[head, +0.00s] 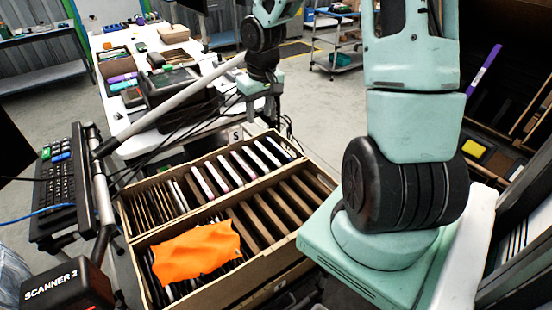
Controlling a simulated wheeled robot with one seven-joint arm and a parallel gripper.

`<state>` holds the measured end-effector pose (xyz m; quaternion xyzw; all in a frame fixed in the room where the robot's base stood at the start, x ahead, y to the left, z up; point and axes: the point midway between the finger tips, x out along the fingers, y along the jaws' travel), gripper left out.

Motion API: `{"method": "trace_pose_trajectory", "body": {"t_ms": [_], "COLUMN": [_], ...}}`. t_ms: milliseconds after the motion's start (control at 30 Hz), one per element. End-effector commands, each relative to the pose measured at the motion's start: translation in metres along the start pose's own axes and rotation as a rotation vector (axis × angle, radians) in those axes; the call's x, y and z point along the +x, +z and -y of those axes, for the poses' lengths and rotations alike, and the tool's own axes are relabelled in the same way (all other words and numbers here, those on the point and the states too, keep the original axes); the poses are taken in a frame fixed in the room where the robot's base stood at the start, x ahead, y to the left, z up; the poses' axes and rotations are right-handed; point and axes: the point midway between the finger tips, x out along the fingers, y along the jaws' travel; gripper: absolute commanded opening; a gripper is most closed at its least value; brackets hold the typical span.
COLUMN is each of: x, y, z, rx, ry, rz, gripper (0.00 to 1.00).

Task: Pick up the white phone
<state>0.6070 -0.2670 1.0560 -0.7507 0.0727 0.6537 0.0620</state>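A carton (262,268) with several compartments stands tilted in the lower middle of the head view. Its back right section holds a row of thin upright phones with pale top edges. One whitish phone (202,182) stands near the left end of this row, and several others look similar. I cannot tell which single one is the white phone. The end of my arm with my gripper (262,88) is at the top centre, beyond and above the carton's back edge.
An orange cloth (196,251) covers part of the front left section. A keyboard (62,178) and a black scanner box (68,288) stand left. A grey pole (165,110) slants behind the carton. A white table (122,118) with boxes is behind. Shelving stands right.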

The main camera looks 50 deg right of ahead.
Motion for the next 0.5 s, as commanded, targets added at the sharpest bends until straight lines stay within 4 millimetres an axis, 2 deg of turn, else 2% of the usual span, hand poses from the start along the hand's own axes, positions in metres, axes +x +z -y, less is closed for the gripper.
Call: {"method": "trace_pose_trajectory", "body": {"t_ms": [33, 167, 267, 500], "x": [0.004, 0.009, 0.019, 0.068], "y": [-0.001, -0.003, -0.003, -0.003], "z": [-0.014, -0.031, -0.034, -0.032], "rx": [0.029, 0.059, 0.062, 0.06], "ry": [0.001, 0.005, 0.005, 0.003], "rz": [-0.004, -0.01, -0.011, -0.008], "gripper": [0.39, 0.39, 0.39, 0.39]}}
